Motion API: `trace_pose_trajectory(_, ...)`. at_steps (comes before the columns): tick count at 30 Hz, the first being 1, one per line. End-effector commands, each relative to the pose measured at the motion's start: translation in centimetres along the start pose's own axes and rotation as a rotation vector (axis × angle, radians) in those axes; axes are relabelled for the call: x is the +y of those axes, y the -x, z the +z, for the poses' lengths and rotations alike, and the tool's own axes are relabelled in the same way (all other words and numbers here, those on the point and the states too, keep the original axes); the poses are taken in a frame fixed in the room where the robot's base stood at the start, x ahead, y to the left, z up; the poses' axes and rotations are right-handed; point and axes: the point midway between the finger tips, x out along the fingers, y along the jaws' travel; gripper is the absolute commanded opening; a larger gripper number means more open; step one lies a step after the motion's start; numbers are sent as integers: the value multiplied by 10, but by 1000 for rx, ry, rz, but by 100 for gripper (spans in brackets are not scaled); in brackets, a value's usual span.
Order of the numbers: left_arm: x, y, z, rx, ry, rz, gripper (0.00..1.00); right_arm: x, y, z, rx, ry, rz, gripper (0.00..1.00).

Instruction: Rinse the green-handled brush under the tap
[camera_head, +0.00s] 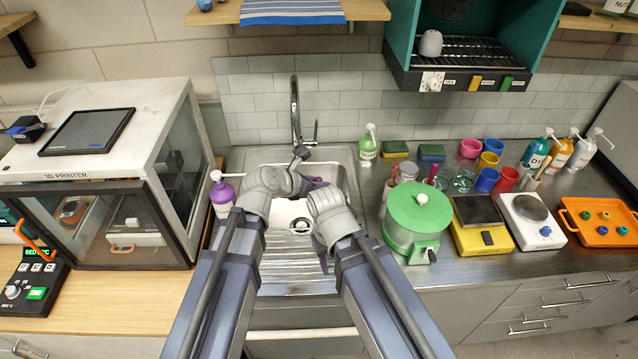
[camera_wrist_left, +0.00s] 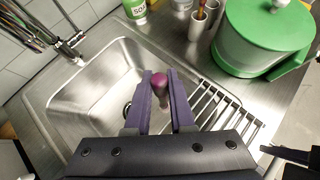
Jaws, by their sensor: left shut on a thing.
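My left gripper (camera_head: 311,184) is over the sink (camera_wrist_left: 62,98), below and to the right of the tap (camera_head: 296,112). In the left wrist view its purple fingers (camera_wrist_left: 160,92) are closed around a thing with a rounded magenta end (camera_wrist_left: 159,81). The rest of it is hidden, and I see no green handle on it. The tap (camera_wrist_left: 72,44) stands apart from it at the upper left. I cannot see whether water runs. My right gripper (camera_head: 322,255) points down over the sink's front right part; its jaws are too hidden to judge.
A purple bottle (camera_head: 222,196) stands left of the sink and a green soap bottle (camera_head: 368,146) behind its right corner. A green-lidded pot (camera_head: 418,212) and holders with handles (camera_head: 408,172) stand close on the right. A 3D printer (camera_head: 110,170) fills the left.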

Motion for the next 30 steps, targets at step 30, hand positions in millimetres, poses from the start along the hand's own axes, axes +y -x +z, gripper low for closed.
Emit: trace_pose_trajectory(30, 87, -37, 4, 0, 1, 0, 0, -2, -19, -1, 0, -1, 0, 50)
